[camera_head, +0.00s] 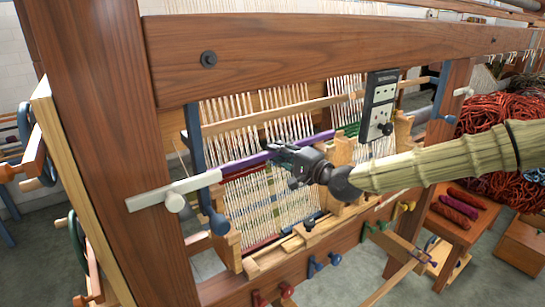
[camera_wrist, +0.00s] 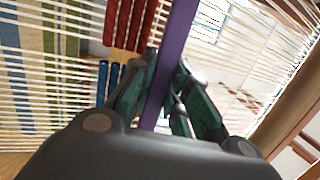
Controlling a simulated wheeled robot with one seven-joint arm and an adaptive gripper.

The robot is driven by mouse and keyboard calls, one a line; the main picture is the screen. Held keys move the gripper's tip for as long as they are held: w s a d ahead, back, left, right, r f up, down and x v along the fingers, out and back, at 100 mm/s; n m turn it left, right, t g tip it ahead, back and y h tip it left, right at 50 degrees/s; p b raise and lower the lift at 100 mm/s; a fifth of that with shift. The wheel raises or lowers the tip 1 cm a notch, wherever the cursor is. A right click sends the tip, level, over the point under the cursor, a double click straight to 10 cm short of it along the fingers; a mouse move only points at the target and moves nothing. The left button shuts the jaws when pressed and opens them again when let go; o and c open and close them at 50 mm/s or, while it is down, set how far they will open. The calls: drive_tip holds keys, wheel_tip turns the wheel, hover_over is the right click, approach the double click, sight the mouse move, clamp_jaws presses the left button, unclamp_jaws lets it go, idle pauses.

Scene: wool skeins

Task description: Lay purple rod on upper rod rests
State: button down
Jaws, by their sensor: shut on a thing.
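The purple rod (camera_head: 245,162) runs slantwise across the loom's pale warp threads in the head view. Its left end is close to the left blue upright arm (camera_head: 195,140); I cannot tell if they touch. My gripper (camera_head: 285,155) is shut on the rod toward its middle. In the wrist view the purple rod (camera_wrist: 176,45) passes between the green fingers of my gripper (camera_wrist: 166,66). A second blue upright arm (camera_head: 442,92) stands at the right. I cannot tell clearly which parts are the upper rod rests.
The loom's thick top beam (camera_head: 330,55) and left post (camera_head: 110,120) frame the work. A black control box (camera_head: 379,104) hangs right of my gripper. A pale wooden bar (camera_head: 300,107) crosses behind the rod. Red wool (camera_head: 500,110) and a small stool (camera_head: 455,225) stand right.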

drive_tip(key=shift+w+a+r, duration=0.15)
drive_tip(key=shift+w+a, duration=0.25)
wheel_tip(320, 180, down, 4)
drive_tip(key=shift+w+f+b, duration=0.1)
drive_tip(key=shift+b, duration=0.45)
drive_tip(key=c, duration=1.4)
unclamp_jaws()
drive_tip(key=shift+r, duration=0.25)
drive_tip(key=b+v, duration=0.2)
drive_tip(key=v, duration=1)
